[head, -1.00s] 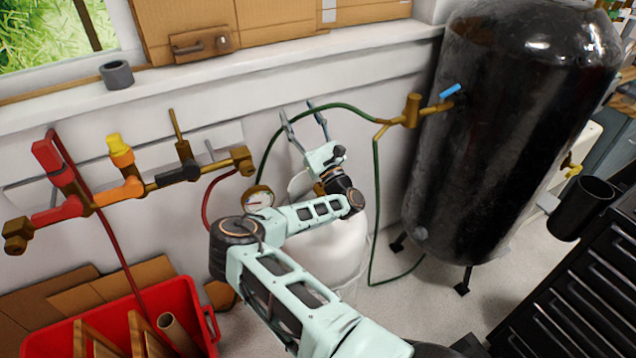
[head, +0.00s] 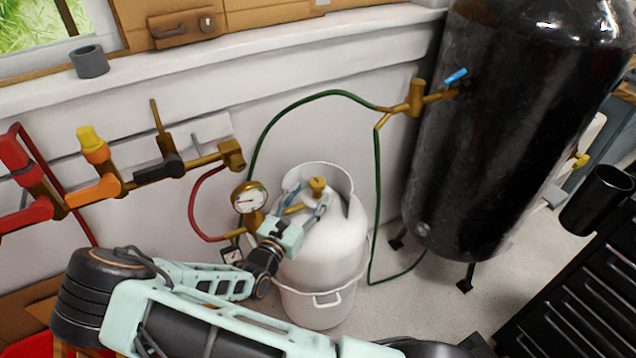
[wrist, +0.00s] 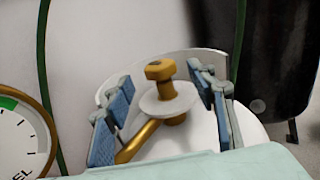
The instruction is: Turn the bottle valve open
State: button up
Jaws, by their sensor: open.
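In the wrist view the brass knob (wrist: 160,70) is above a pale disc, with a brass pipe running down to the left. My gripper (head: 305,200) is open at the bottle's top. In the wrist view my gripper (wrist: 160,112) has its blue-padded fingers on either side of the valve, with gaps between the pads and the knob. The knob seems a little beyond the fingertips.
A pressure gauge (head: 249,197) stands just left of the valve and shows large in the wrist view (wrist: 20,140). A green hose (head: 376,200) loops behind the bottle. A black tank (head: 490,130) stands at right. A brass pipe with coloured valves (head: 130,180) runs along the wall.

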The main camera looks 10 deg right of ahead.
aim_at(314, 188)
jog(key=x, duration=0.6)
jog(key=shift+w, duration=0.15)
jog(key=shift+c, duration=0.2)
jog(key=c, duration=1.1)
